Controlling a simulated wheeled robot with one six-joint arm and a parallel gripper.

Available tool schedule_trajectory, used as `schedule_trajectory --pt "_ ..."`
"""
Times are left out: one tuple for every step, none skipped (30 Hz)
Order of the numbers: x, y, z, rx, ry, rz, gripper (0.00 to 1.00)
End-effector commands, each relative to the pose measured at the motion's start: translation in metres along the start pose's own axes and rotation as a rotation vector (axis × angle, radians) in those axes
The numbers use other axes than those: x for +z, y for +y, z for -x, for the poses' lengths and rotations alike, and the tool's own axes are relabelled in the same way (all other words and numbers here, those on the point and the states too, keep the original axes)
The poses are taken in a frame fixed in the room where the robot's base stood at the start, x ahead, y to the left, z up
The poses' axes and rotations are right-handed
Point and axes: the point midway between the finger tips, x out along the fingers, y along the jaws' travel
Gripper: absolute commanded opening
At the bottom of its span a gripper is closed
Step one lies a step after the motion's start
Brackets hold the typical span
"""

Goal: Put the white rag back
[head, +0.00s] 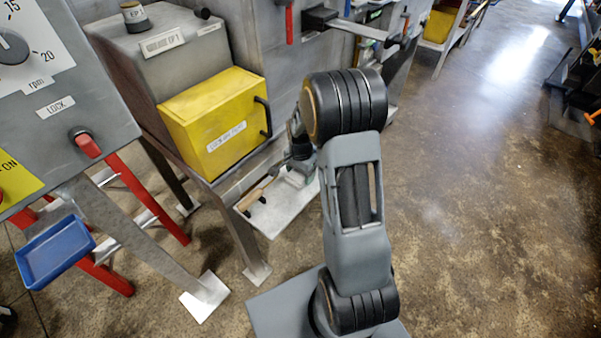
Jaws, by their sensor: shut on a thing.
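My gripper (297,160) is low over a pale metal shelf (283,215) under the machine, left of my arm, which partly hides it. It is shut on a small pale, cloth-like thing (298,178), which seems to be the white rag. Its outline is small and partly hidden. I cannot tell whether it touches the shelf. A tool with a wooden handle (256,194) lies on the shelf just left of the gripper.
A yellow box (215,120) with a black handle stands above the shelf on the grey machine. The brown floor (480,200) at right is clear.

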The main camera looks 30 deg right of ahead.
Motion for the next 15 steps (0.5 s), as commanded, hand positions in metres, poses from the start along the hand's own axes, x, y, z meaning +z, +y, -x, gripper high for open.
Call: schedule_trajectory --pt "0.0000 0.0001 -0.0019 0.000 0.000 0.000 0.46" --pt "0.0000 0.0001 -0.0030 0.000 0.000 0.000 0.46" --pt "0.0000 0.0001 -0.0045 0.000 0.000 0.000 0.46" --pt "0.0000 0.0000 -0.0036 0.000 0.000 0.000 0.70" --pt "0.0000 0.0000 -0.0032 0.000 0.000 0.000 0.73" --pt "0.0000 0.0001 -0.0031 0.000 0.000 0.000 0.77" --pt "0.0000 0.0001 -0.0031 0.000 0.000 0.000 0.80" --pt "0.0000 0.0001 -0.0031 0.000 0.000 0.000 0.83" --pt "0.0000 0.0001 -0.0031 0.000 0.000 0.000 0.87" --pt "0.0000 0.0001 -0.0031 0.000 0.000 0.000 0.89" --pt "0.0000 0.0001 -0.0031 0.000 0.000 0.000 0.92" --pt "0.0000 0.0001 -0.0030 0.000 0.000 0.000 0.94" --pt "0.0000 0.0001 -0.0030 0.000 0.000 0.000 0.94" --pt "0.0000 0.0001 -0.0030 0.000 0.000 0.000 0.94" --pt "0.0000 0.0001 -0.0030 0.000 0.000 0.000 0.94"
